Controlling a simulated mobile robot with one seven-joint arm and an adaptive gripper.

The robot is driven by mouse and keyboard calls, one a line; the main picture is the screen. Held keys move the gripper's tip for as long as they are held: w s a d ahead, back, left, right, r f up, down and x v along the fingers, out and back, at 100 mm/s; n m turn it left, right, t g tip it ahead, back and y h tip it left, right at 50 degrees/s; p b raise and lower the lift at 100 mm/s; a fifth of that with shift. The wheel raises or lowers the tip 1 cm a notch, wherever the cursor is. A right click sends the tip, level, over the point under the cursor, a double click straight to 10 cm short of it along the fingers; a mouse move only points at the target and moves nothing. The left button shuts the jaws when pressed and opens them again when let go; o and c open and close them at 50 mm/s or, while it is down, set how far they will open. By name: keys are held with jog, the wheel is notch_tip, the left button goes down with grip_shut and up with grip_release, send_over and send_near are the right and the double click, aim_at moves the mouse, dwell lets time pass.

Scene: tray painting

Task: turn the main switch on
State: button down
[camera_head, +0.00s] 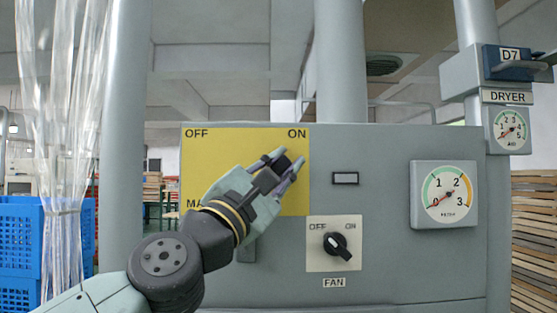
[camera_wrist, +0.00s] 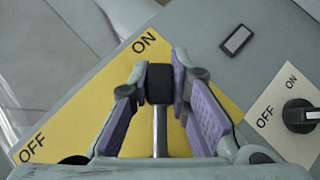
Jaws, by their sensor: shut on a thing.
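The main switch's yellow plate (camera_head: 245,147) is on the grey cabinet front, with OFF at its upper left and ON at its upper right. My gripper (camera_head: 278,168) covers its lower part and most of the lettering there. The switch handle is a metal rod with a black grip (camera_head: 283,163), pointing towards ON. In the wrist view the black grip (camera_wrist: 160,84) sits between the purple finger pads. My gripper (camera_wrist: 161,68) is shut on it. The yellow plate (camera_wrist: 90,125) lies behind. The handle's pivot is hidden.
Right of the plate are a small rectangular lamp (camera_head: 345,178), looking unlit, and the black fan knob (camera_head: 338,245). A gauge (camera_head: 444,195) and the dryer's gauge (camera_head: 511,130) are farther right. Clear plastic strips (camera_head: 60,150) and blue crates (camera_head: 22,245) are at left.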

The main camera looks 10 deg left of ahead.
jog(key=shift+d+f, duration=0.1)
dwell(0.3)
jog(key=c, duration=1.5)
grip_release()
jog(key=v, duration=1.2)
